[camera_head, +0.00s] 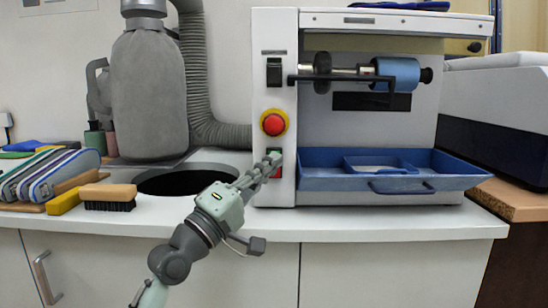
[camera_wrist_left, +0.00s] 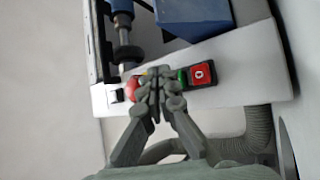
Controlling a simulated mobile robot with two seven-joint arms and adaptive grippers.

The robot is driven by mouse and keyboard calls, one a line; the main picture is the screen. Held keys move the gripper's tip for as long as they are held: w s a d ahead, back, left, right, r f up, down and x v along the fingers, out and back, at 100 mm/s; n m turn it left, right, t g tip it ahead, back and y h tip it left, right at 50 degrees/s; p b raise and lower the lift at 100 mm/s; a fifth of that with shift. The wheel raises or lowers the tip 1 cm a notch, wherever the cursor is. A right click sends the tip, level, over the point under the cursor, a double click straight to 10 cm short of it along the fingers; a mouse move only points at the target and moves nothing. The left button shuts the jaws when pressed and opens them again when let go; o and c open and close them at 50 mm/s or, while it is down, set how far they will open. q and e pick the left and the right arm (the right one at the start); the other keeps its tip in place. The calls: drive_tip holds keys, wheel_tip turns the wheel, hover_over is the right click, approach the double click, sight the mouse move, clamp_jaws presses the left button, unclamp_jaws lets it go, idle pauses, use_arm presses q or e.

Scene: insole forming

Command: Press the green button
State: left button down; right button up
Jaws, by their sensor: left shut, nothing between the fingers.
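The green button (camera_wrist_left: 183,77) is a small green square on the machine's front panel, beside a red button (camera_wrist_left: 203,74) with a white ring mark. In the head view the red button (camera_head: 277,173) is below the green one, which my fingers mostly cover. My left gripper (camera_head: 271,158) is shut and empty, with its fingertips at the green button. In the left wrist view the shut fingertips (camera_wrist_left: 158,80) lie between the red emergency knob (camera_wrist_left: 132,88) and the green button. I cannot tell whether they touch the panel. My right gripper is not in view.
The red emergency knob (camera_head: 273,123) on its yellow ring sits just above my fingers. A blue tray (camera_head: 432,182) juts out to the right. A dark round hole (camera_head: 185,182) is behind my gripper.

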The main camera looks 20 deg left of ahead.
use_arm(q)
drive_tip(key=shift+w, duration=0.15)
idle(0.5)
drive_tip(key=shift+w+a, duration=0.1)
drive_tip(key=shift+w, duration=0.15)
